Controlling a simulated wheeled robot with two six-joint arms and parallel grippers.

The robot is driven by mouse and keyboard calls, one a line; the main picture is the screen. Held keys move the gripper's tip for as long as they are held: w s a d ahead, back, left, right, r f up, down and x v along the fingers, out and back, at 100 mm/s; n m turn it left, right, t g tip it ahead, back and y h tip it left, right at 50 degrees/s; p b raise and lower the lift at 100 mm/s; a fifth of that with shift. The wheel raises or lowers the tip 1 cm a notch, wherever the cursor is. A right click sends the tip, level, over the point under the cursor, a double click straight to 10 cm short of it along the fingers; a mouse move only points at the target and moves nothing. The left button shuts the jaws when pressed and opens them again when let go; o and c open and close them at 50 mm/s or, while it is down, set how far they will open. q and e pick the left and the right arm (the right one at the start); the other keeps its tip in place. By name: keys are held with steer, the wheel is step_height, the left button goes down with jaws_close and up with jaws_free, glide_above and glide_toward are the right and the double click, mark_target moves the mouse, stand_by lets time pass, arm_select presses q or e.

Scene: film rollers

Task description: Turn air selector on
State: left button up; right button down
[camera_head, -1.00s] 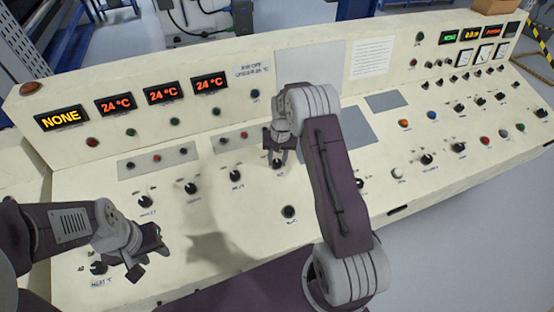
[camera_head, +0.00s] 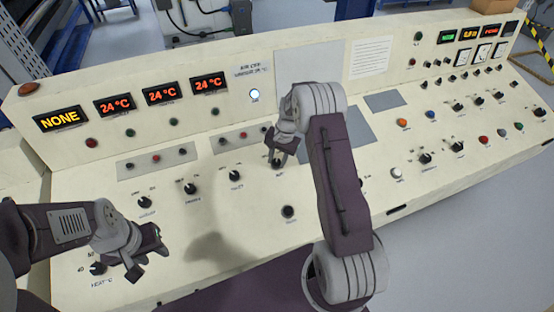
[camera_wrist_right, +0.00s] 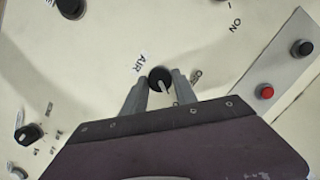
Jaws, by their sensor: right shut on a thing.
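The air selector (camera_wrist_right: 160,79) is a round black knob labelled "AIR" on the cream panel. Its pale pointer points down the picture in the right wrist view. In the head view the selector (camera_head: 277,163) shows just below the fingers of my right gripper (camera_head: 279,158). In the wrist view my right gripper (camera_wrist_right: 158,92) has one finger on each side of the knob and is shut on it. My left gripper (camera_head: 146,256) is open and empty, above the lower left of the panel near the heater knob (camera_head: 98,268).
A lamp (camera_head: 254,95) under the printed sign glows bluish white. Other selector knobs stand left of the air selector, such as the toilet knob (camera_head: 235,176). A black knob (camera_head: 288,212) is nearer the front. The display (camera_head: 61,119) reads NONE.

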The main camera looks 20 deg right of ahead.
steer(key=shift+w+d+r, duration=0.1)
steer(key=shift+w, duration=0.1)
steer(key=c, duration=1.1)
jaws_free()
steer(key=shift+o, duration=0.5)
steer(key=shift+s, duration=0.15)
step_height(320, 180, up, 9)
steer(key=d+b, duration=0.1)
steer(key=shift+s+d, duration=0.15)
steer(key=shift+s, duration=0.2)
